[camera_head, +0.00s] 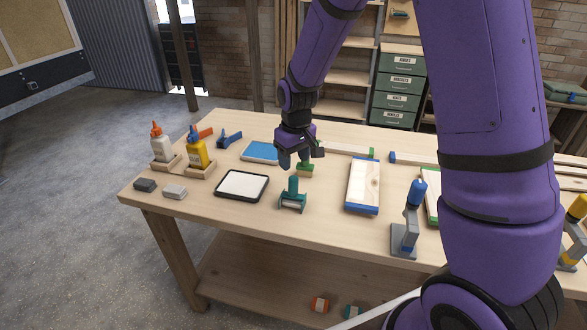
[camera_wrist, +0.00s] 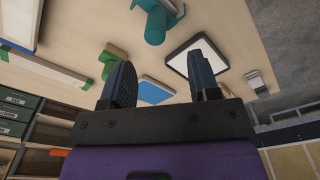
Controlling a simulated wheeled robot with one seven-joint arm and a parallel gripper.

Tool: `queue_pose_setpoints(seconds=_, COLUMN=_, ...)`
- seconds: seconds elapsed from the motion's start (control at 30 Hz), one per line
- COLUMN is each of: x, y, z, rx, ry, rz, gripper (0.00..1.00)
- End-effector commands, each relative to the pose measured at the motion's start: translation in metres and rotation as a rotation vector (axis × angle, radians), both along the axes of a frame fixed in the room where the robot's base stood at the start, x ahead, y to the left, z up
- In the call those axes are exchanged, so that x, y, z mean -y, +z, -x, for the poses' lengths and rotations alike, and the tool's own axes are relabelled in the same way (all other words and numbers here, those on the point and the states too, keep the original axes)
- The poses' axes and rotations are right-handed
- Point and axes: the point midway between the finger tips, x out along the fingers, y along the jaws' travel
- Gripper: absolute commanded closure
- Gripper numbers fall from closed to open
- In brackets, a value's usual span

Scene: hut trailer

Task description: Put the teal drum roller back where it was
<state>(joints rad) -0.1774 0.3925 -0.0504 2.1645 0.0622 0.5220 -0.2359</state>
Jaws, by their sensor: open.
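The teal drum roller (camera_head: 292,197) stands on the workbench, handle up, just right of a black-rimmed white tray (camera_head: 241,185). In the wrist view the roller (camera_wrist: 154,22) is at the top edge, partly cut off, with the tray (camera_wrist: 197,62) below and to its right. My gripper (camera_head: 294,162) is behind the roller in the head view, low over the bench and apart from it. In the wrist view my gripper's fingers (camera_wrist: 162,62) are spread with nothing held between them. A green-topped block (camera_head: 305,170) is close to the fingers; one finger partly hides it in the wrist view (camera_wrist: 109,57).
A blue panel (camera_head: 260,152) lies behind the tray. Glue bottles (camera_head: 197,153) stand left, grey blocks (camera_head: 175,192) front left. A blue-ended board (camera_head: 363,186) and a blue-handled stand (camera_head: 406,232) are right.

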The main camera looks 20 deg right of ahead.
Motion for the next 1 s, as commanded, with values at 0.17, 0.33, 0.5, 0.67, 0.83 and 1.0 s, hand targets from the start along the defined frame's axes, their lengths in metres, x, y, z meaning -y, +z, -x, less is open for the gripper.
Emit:
queue_pose_setpoints(seconds=0.17, x=0.0, y=0.006, z=0.001, rx=0.0, ry=0.0, rz=0.0, gripper=0.44)
queue_pose_setpoints(seconds=0.33, x=0.003, y=0.021, z=0.005, rx=0.014, ry=-0.009, rz=-0.004, gripper=0.44)
queue_pose_setpoints(seconds=0.5, x=0.012, y=0.069, z=0.025, rx=0.06, ry=-0.044, rz=-0.018, gripper=0.44)
queue_pose_setpoints(seconds=0.67, x=0.023, y=0.118, z=0.057, rx=0.111, ry=-0.084, rz=-0.031, gripper=0.44)
queue_pose_setpoints(seconds=0.83, x=0.034, y=0.163, z=0.095, rx=0.165, ry=-0.126, rz=-0.042, gripper=0.44)
queue_pose_setpoints(seconds=1.0, x=0.045, y=0.198, z=0.138, rx=0.219, ry=-0.17, rz=-0.051, gripper=0.44)
